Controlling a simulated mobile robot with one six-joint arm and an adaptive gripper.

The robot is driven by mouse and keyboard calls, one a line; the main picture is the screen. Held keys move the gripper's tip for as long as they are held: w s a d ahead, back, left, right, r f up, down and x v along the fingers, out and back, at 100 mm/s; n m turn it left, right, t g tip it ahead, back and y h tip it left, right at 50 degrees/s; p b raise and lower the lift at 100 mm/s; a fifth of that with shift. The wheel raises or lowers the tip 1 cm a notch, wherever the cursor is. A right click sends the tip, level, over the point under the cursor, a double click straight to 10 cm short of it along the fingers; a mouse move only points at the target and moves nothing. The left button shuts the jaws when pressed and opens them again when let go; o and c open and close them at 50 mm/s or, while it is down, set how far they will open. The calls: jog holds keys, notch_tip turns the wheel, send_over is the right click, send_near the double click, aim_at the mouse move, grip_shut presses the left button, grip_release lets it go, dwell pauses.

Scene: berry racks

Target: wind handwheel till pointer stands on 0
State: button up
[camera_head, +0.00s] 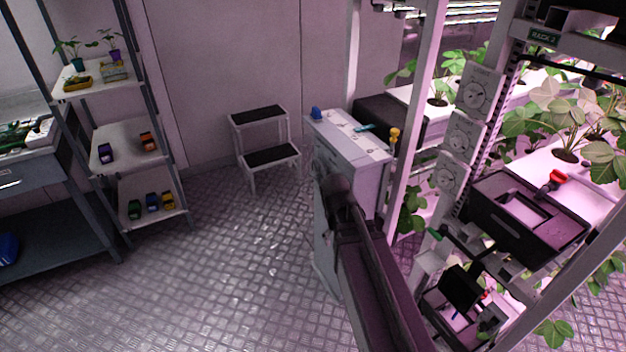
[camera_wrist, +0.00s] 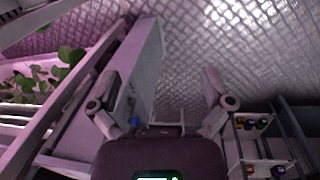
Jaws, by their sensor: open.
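Three white panels with round dial-like faces run down the rack post in the head view: an upper one (camera_head: 475,91), a middle one (camera_head: 462,138) and a lower one (camera_head: 450,176). Their marks and pointers are too small to read, and I cannot tell which part is the handwheel. My gripper (camera_wrist: 160,75) is open and empty in the wrist view, its two fingers spread wide over the distant floor. In the head view my dark arm reaches up in front of the white cabinet, left of and apart from the dial panels.
The white cabinet (camera_head: 350,147) stands left of the rack with small items on top. A black bin (camera_head: 530,218) and leafy plants (camera_head: 560,115) fill the rack. A step stool (camera_head: 262,135) and shelf unit (camera_head: 135,147) stand further left. The floor (camera_head: 220,270) between is clear.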

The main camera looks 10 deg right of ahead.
jog(key=w+f+n+h+b, duration=0.45)
jog(key=w+f+b, duration=0.2)
jog(key=w, duration=0.25)
jog(key=n+t+h+b, duration=0.6)
jog(key=n+h+b, duration=0.5)
jog(key=n+b, duration=0.95)
send_near(311, 175)
jog(key=a+m+b, duration=0.1)
jog(key=a, duration=0.1)
jog(key=shift+a+f, duration=0.15)
jog(key=shift+a, duration=0.1)
jog(key=shift+d, duration=0.1)
jog(key=x, duration=1.3)
jog(key=shift+s+d+f, duration=0.1)
jog(key=shift+d, duration=0.35)
jog(key=c, duration=1)
